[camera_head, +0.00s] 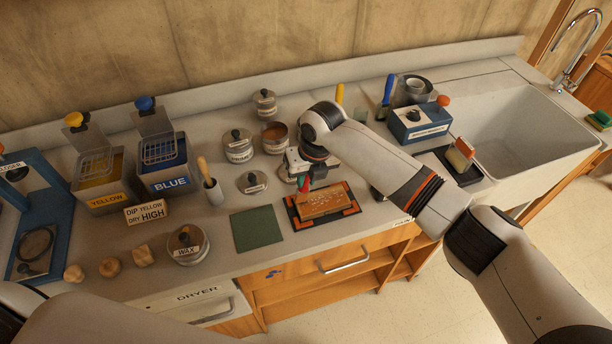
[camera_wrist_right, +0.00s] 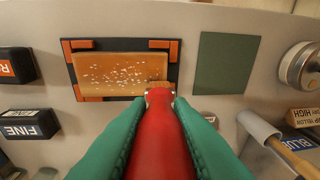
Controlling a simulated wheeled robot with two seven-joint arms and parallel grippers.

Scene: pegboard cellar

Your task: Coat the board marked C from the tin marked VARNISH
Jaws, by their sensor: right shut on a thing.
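My right gripper (camera_head: 304,184) is shut on a red-handled tool (camera_wrist_right: 160,135), probably a brush, between its green fingers. The board lies flat in a dark holder with orange corners (camera_head: 297,221). In the wrist view the board (camera_wrist_right: 115,75) shows pale flecks over its middle; I cannot read a letter C. An open tin of brown liquid (camera_head: 275,134) stands behind the gripper, its label unreadable. A loose lid (camera_head: 252,182) lies in front of it. My left gripper is out of view.
A green mat (camera_head: 256,228) lies left of the holder. Lidded tins (camera_head: 239,147), a WAX tin (camera_head: 187,243), and YELLOW (camera_head: 103,185) and BLUE (camera_head: 168,172) dip tanks stand left. A blue box (camera_head: 418,125) and sink (camera_head: 530,120) are right. The counter's front edge is close.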

